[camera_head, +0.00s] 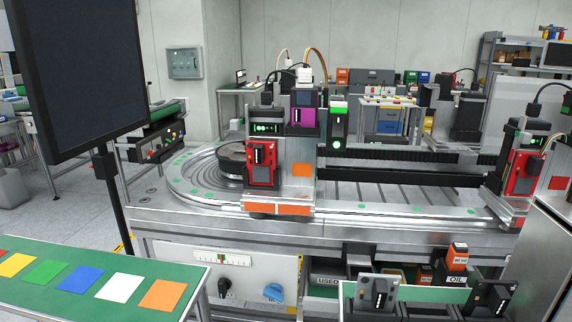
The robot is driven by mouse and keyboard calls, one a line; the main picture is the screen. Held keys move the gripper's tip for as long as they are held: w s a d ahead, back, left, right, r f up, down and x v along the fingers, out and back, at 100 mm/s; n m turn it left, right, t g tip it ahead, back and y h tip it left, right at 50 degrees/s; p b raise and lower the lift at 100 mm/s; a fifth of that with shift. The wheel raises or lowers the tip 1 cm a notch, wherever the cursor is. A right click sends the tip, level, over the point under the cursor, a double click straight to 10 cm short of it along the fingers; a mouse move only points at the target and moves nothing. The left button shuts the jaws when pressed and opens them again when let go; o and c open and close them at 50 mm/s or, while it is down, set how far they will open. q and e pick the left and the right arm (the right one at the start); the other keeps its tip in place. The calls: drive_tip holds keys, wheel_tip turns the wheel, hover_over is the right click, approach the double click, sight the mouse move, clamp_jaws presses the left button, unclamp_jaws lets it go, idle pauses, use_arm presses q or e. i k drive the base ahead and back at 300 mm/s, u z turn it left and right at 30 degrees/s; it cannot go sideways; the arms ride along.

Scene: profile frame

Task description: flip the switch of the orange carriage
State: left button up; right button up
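The orange carriage (300,196) stands on the near side of the oval rail track, left of the picture's middle. It has an orange square (301,170) on its upright plate and orange strips (278,209) along its front. A red-framed dark unit (262,163) is fixed to its front, with a black box with green lights (266,128) above it. Small pale parts show on the dark unit, but I cannot tell which is the switch or how it is set. Neither of my grippers shows in this view.
Another carriage with a red square (557,183) stands at the right. Below the track, a panel holds a black knob (224,287) and a blue knob (273,292). A dark monitor (75,70) and a green table with coloured cards (76,281) are left. Grey devices (378,293) stand front right.

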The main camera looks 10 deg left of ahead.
sight(338, 125)
drive_tip(key=k, duration=1.2)
drive_tip(key=u, duration=0.85)
drive_tip(key=i, duration=1.4)
drive_tip(key=z, duration=0.55)
